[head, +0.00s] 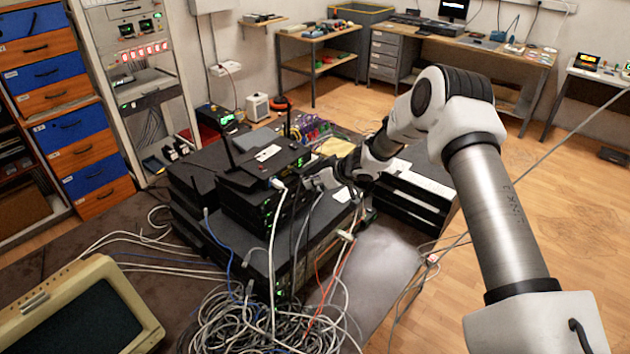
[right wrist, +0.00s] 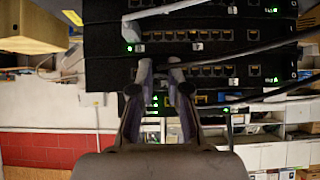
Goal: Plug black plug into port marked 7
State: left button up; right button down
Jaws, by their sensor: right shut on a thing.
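My right gripper (head: 317,183) is at the front of the stack of black network boxes (head: 262,200), beside the upper boxes. In the right wrist view its fingers (right wrist: 160,66) are shut on what looks like the black plug, which is mostly hidden between the fingertips. A black cable (right wrist: 255,50) runs from there to the right. Just ahead is a black switch (right wrist: 110,45) with a row of ports (right wrist: 190,36). A small white label (right wrist: 198,47) under that row looks like a 7. Whether the plug touches a port I cannot tell. My left gripper is not in view.
A white plug with a grey cable (right wrist: 160,10) is in the upper box. A tangle of grey cables (head: 250,325) lies in front of the stack. An old monitor (head: 75,315) stands at the lower left. More black boxes (head: 415,195) stand right of the stack.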

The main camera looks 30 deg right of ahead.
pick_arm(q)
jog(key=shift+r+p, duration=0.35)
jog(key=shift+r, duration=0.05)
pick_arm(e)
jog(key=shift+w+a, duration=0.15)
jog(key=shift+w, duration=0.15)
dwell(0.3)
jog(key=c, duration=1.1)
grip_release()
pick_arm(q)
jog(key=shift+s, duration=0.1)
pick_arm(e)
jog(key=v, duration=1.2)
jog(key=shift+w, duration=0.1)
